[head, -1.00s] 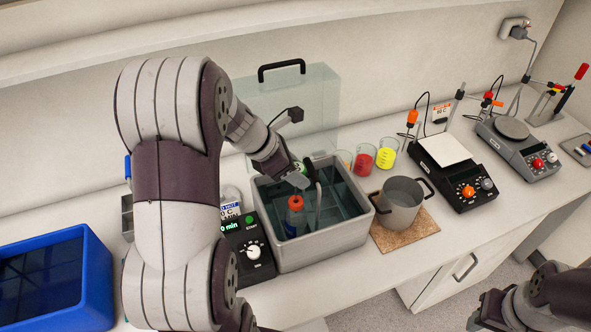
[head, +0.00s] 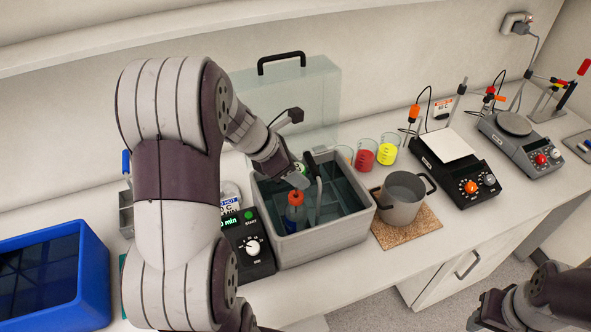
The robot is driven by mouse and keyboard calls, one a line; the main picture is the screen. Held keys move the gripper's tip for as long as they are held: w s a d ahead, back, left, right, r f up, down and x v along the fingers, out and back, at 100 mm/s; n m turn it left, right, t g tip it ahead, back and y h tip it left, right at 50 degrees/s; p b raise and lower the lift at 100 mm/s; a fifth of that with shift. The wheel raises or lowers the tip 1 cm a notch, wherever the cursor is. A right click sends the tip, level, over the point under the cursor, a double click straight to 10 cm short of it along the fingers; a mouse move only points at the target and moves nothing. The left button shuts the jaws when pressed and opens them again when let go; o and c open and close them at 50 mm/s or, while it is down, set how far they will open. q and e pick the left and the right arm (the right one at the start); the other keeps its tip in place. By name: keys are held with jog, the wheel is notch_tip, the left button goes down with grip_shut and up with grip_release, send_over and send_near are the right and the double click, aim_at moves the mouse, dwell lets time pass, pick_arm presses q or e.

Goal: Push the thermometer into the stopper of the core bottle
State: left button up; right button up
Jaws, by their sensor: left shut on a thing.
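The core bottle (head: 296,217), with an orange-red stopper (head: 296,197), stands upright in the grey water bath (head: 325,240). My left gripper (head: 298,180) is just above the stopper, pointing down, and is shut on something. A small green and white part (head: 301,167) shows at its fingers; it looks like the top of the thermometer. The thermometer's stem is hidden, so I cannot tell how deep it sits in the stopper. My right gripper (head: 488,312) is at the bottom right, away from the bench; its fingers are too dark and cut off to read.
A dark upright rod stands in the bath beside the bottle. A steel pot (head: 402,200) on a cork mat (head: 406,231) is right of the bath. A timer box (head: 247,245) and blue crate (head: 93,277) are left. Coloured beakers (head: 387,153) and hotplates (head: 455,165) stand behind.

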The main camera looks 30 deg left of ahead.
pick_arm(q)
jog(key=shift+f+b, duration=2.45)
jog(key=shift+f, duration=0.3)
dwell(0.3)
jog(key=o, duration=1.3)
jog(key=b+v, duration=0.1)
jog(key=v, duration=1.1)
jog(key=shift+s+a+r+b, duration=0.1)
jog(key=shift+r+b, duration=0.2)
jog(key=shift+r, duration=0.05)
